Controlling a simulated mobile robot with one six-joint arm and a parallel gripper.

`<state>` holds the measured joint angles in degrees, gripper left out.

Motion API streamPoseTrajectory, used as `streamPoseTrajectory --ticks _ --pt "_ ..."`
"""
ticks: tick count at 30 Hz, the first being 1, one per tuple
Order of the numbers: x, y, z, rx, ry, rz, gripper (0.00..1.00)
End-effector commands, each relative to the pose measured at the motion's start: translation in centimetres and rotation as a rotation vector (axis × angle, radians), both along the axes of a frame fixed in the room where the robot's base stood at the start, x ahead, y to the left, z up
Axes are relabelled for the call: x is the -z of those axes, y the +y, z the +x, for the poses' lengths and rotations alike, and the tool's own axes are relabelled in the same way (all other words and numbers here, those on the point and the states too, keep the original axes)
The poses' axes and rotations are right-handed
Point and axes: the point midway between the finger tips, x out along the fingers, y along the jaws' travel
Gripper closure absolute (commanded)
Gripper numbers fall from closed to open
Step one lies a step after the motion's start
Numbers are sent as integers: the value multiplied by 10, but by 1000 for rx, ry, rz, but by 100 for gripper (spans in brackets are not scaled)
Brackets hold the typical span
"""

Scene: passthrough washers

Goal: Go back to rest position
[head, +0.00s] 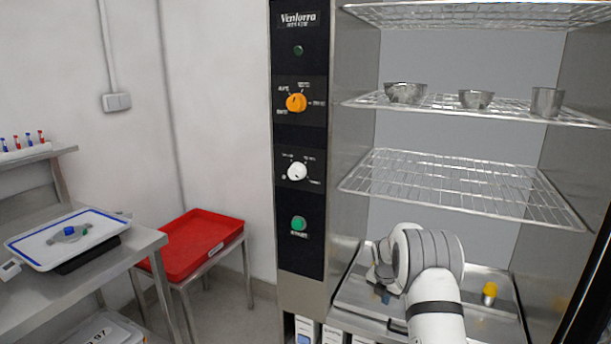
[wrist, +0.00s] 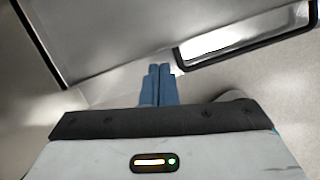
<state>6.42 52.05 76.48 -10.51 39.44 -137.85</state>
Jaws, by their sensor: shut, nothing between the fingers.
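My gripper (wrist: 157,72) shows in the wrist view with its two blue fingers together and nothing between them. In the head view my arm reaches up from the bottom right in front of the washer's open chamber. A blue fingertip (head: 386,297) shows just left of the arm, low in front of the chamber floor. Most of the gripper is hidden behind my wrist there. The washer (head: 301,200) has a black control panel with an orange knob, a white knob and a green button.
Metal cups (head: 547,102) stand on the upper wire rack. The lower wire rack (head: 450,185) is empty. A yellow-topped item (head: 490,293) is on the chamber floor, right of my arm. A red tray (head: 190,250) and a white tray (head: 35,249) are at left.

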Motion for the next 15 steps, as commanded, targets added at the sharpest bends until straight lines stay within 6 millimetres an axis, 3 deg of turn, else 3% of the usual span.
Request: streamPoseTrajectory --ticks 10,15 --pt "-62 13 -33 265 -39 68 100" --pt "-108 25 -64 475 -69 123 100"
